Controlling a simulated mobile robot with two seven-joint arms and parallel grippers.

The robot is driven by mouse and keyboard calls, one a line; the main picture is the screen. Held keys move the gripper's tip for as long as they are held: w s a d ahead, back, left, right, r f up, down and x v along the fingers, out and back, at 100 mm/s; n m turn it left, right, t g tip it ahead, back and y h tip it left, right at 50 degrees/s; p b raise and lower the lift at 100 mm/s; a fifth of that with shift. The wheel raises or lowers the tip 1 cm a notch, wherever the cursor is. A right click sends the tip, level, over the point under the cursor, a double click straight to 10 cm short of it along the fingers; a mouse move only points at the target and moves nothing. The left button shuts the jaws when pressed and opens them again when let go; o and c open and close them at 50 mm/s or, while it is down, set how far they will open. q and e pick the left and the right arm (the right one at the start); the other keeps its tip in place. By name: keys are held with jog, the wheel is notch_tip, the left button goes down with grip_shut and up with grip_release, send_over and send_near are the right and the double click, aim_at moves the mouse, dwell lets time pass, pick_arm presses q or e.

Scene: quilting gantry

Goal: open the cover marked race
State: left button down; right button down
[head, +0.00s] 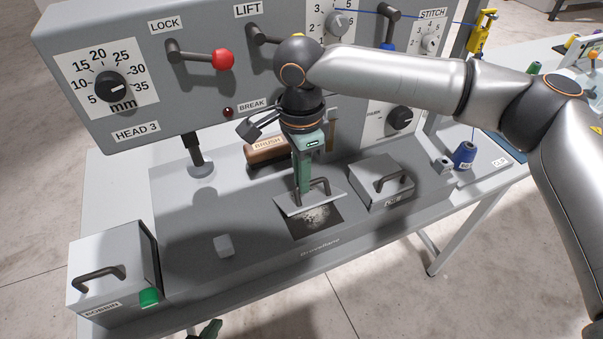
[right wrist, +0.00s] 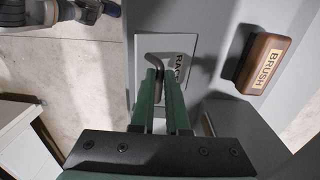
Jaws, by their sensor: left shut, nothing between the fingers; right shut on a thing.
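The cover marked RACE (right wrist: 178,82) is a light grey plate with a dark bar handle (right wrist: 155,68). In the head view the cover (head: 292,204) stands tilted up from the bed. In front of it shows a dark opening (head: 316,220) with pale, lint-like fluff. My right gripper (head: 307,188) points down from above and is shut on the handle; its green fingers also show in the right wrist view (right wrist: 160,92).
A brush (head: 268,150) lies behind the cover. A grey box with a handle (head: 372,190) stands right of it, and a bobbin box (head: 105,262) at far left. A small pale block (head: 224,245) sits on the bed. The control panel (head: 190,105) rises behind.

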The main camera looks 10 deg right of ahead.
dwell(0.8)
jog(key=shift+w+a+r, duration=0.2)
jog(key=shift+w+r, duration=0.2)
jog(key=shift+w, duration=0.25)
jog(key=c, duration=0.9)
grip_release()
jog(key=shift+f, duration=0.1)
jog(key=shift+r, duration=0.3)
jog(key=s+r, duration=0.4)
jog(key=s+r+b, duration=0.1)
jog(key=s+r, duration=0.3)
jog(key=s, duration=0.1)
jog(key=s+a+r+b, duration=0.1)
jog(key=s+r, duration=0.3)
jog(key=s, duration=0.1)
jog(key=shift+r, duration=0.25)
